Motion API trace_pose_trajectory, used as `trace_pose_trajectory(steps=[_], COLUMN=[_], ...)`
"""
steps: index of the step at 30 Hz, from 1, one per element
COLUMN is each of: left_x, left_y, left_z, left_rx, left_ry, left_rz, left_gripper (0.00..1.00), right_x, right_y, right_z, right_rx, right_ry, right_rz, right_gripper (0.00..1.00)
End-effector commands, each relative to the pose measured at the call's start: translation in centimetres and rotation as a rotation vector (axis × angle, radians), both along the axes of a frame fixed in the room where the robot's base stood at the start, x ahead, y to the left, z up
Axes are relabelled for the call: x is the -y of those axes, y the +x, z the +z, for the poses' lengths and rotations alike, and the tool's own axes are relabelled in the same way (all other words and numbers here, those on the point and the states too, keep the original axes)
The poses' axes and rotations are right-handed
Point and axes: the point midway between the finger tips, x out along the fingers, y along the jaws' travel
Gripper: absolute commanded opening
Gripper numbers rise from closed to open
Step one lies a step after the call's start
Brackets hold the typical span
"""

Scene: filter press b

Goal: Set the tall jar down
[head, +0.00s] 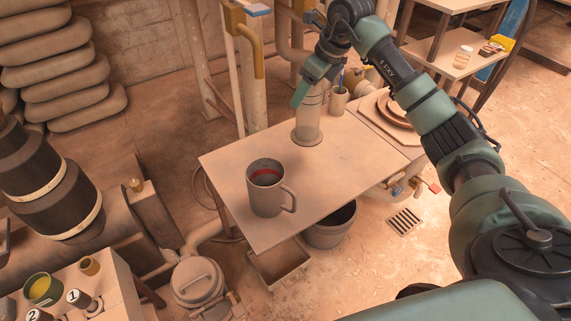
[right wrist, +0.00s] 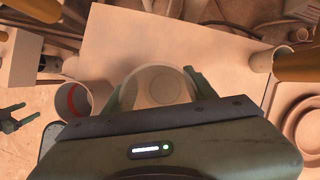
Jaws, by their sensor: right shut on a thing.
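The tall jar (head: 308,118) is a clear, upright cylinder with a wider round foot, at the back of the bare table (head: 225,165). Its foot is at or very near the tabletop; I cannot tell whether it touches. My right gripper (head: 308,88) is shut around its upper part from above. In the right wrist view the jar (right wrist: 156,84) shows between the two green fingers, partly hidden by the gripper body. My left gripper (right wrist: 18,118) shows at the left edge of that view, with its fingers apart and empty.
A grey mug (head: 265,190) with a red band inside stands at the table's front left. A small cup (head: 339,100) and stacked brown plates (head: 398,112) are at the back right. The table's middle is clear. A bucket (head: 330,228) stands below its front edge.

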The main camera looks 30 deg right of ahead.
Motion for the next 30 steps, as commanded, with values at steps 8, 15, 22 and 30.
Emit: trace_pose_trajectory(steps=[8, 15, 22, 30], left_x=[0.0, -0.1, -0.1, -0.1], left_y=[0.4, 0.4, 0.4, 0.3], left_z=[2.8, 4.0, 5.7, 5.7], left_rx=[0.017, 0.022, 0.031, 0.030], left_ry=[-0.001, -0.001, -0.002, -0.002], left_rz=[0.003, 0.003, 0.005, 0.005], left_gripper=[0.73, 0.73, 0.73, 0.73], right_x=[0.2, 0.1, 0.1, 0.2], right_y=[0.0, 0.0, 0.0, 0.0], right_z=[-5.1, -7.0, -9.8, -9.8], right_rx=[-0.003, -0.002, -0.001, 0.000], right_ry=[0.002, 0.001, 0.002, 0.000], right_rz=[-0.019, -0.018, -0.018, -0.016], right_gripper=[0.00, 0.00, 0.00, 0.00])
